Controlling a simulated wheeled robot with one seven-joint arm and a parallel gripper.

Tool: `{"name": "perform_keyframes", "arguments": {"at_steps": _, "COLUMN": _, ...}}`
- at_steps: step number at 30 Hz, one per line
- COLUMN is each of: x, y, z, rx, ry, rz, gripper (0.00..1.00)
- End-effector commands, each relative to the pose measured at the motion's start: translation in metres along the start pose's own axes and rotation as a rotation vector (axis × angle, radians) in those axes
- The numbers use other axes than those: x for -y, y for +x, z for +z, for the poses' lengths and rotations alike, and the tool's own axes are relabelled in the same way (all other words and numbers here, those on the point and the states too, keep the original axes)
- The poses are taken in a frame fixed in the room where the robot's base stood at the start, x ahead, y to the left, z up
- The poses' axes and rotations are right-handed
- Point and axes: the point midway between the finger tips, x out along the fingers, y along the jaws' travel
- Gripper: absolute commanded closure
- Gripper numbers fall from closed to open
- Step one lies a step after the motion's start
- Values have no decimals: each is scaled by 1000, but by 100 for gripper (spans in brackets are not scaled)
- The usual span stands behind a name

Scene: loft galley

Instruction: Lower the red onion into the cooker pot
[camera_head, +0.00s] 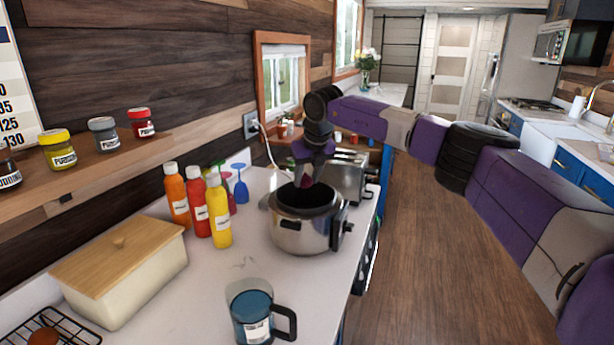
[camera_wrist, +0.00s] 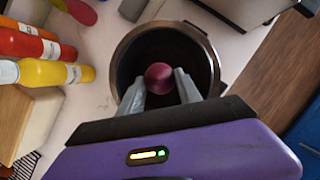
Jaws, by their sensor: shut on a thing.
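The red onion (camera_wrist: 158,77) is a small dark red ball between my gripper's fingertips. My gripper (camera_wrist: 159,88) is shut on it, pointing down over the cooker pot's opening. In the head view the onion (camera_head: 307,182) shows small below my gripper (camera_head: 306,176), at about the height of the pot's mouth. I cannot tell whether it is below the rim. The cooker pot (camera_head: 299,232) is silver with a dark inside, stands open on the counter, and has a black panel on its right side. Its rim (camera_wrist: 117,58) surrounds the onion in the wrist view.
A toaster (camera_head: 345,180) stands close behind the pot. Orange, red and yellow bottles (camera_head: 219,211) stand to its left. A bread box (camera_head: 122,268) with a wooden lid and a blue mug (camera_head: 257,312) are nearer. The counter (camera_head: 215,268) is clear between them.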

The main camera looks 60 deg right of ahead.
Motion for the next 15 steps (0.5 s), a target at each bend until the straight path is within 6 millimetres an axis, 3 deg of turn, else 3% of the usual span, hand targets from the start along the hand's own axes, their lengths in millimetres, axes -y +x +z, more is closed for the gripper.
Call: {"name": "perform_keyframes", "arguments": {"at_steps": 15, "x": 0, "y": 23, "z": -10, "rx": -1, "ry": 0, "rz": 0, "gripper": 99}}
